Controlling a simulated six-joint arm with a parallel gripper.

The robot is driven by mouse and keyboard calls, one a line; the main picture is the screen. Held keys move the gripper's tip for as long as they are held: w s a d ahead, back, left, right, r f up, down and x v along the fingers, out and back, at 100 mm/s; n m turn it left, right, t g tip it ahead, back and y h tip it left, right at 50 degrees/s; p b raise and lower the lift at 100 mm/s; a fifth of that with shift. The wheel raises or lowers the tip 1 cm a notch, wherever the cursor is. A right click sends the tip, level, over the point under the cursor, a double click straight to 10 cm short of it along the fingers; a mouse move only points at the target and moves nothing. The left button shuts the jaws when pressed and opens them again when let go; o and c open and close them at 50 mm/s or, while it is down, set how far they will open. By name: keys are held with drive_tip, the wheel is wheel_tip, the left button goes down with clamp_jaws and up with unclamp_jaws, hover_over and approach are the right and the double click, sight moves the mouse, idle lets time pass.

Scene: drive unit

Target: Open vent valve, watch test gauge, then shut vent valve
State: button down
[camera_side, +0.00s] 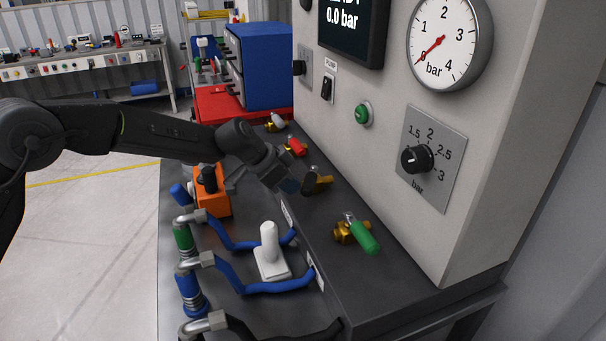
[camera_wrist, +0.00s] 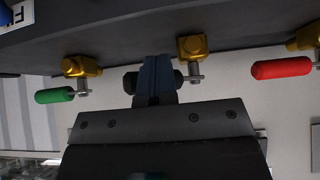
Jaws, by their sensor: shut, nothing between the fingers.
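Several brass valves stand in a row on the dark ledge: one with a green handle (camera_side: 361,236), one with a black handle (camera_side: 317,182), one with a red handle (camera_side: 297,147) and one with a pale handle (camera_side: 277,121). I cannot tell which is the vent valve. The round gauge (camera_side: 456,55) has its red needle at the low end; the display (camera_side: 350,25) reads 0.0 bar. My gripper (camera_side: 290,186) is shut and empty beside the black-handled valve. In the wrist view its blue fingertips (camera_wrist: 156,75) overlap the black handle (camera_wrist: 131,83); I cannot tell whether they touch.
A black regulator knob (camera_side: 416,159), green button (camera_side: 363,114) and rocker switch (camera_side: 327,88) are on the panel. Blue hoses (camera_side: 232,275), a white upright piece (camera_side: 270,255) and an orange block (camera_side: 212,199) crowd the bench below the ledge. A blue box (camera_side: 262,70) stands behind.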

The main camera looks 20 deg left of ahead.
sight(304, 186)
drive_tip(key=shift+s+d, duration=0.15)
drive_tip(key=shift+d, duration=1.3)
drive_tip(key=shift+d, duration=0.65)
drive_tip(key=shift+a, duration=0.75)
drive_tip(key=w+d+r+v, duration=0.1)
drive_tip(key=v, duration=0.6)
drive_tip(key=shift+s+r, duration=0.15)
drive_tip(key=shift+r, duration=0.05)
drive_tip(key=shift+a, duration=0.1)
